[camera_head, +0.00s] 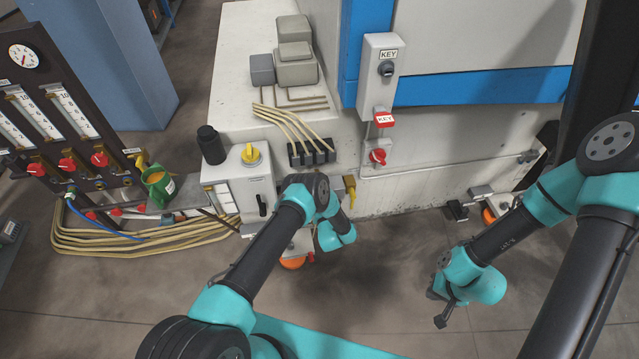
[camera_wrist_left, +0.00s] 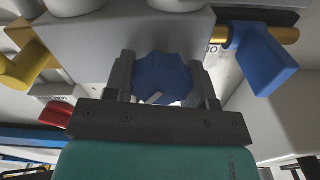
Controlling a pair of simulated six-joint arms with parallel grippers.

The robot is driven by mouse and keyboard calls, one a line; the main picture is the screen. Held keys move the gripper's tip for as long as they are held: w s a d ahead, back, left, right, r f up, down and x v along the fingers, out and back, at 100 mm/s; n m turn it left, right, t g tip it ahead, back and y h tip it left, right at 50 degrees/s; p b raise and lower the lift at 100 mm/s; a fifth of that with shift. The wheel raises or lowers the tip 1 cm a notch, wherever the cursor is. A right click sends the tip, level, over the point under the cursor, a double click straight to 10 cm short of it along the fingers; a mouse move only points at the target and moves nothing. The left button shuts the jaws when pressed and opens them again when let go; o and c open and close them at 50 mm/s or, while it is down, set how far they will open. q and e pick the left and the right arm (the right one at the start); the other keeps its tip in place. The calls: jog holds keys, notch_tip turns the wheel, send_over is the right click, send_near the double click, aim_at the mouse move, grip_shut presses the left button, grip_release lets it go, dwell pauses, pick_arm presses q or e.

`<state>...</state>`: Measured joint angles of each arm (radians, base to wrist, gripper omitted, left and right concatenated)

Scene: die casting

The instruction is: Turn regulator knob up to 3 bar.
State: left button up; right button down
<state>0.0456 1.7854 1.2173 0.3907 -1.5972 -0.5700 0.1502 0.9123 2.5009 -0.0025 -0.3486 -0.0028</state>
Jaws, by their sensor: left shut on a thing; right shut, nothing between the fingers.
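The regulator knob (camera_wrist_left: 160,72) is blue and faceted, and shows in the left wrist view below a pale block. My left gripper (camera_wrist_left: 165,88) is shut on it, one finger on each side. A pale mark shows on the knob's near face. In the head view the left arm hides this knob and the left fingertips. My right gripper (camera_head: 439,307) is shut and empty, hanging over bare floor at the lower right. I cannot tell which dial shows the regulator's pressure; a round white gauge (camera_head: 24,56) is on the dark panel at the left.
In the left wrist view a blue lever (camera_wrist_left: 264,62) on a brass pipe is close right of the knob, and a yellow handle (camera_wrist_left: 24,66) is at the left. The white machine wall (camera_head: 450,170) stands behind.

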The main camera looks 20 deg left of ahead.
pick_arm(q)
jog(key=shift+m, duration=0.7)
dwell(0.6)
jog(key=shift+m, duration=0.8)
jog(key=shift+m, duration=0.7)
jog(key=shift+d+f, duration=0.1)
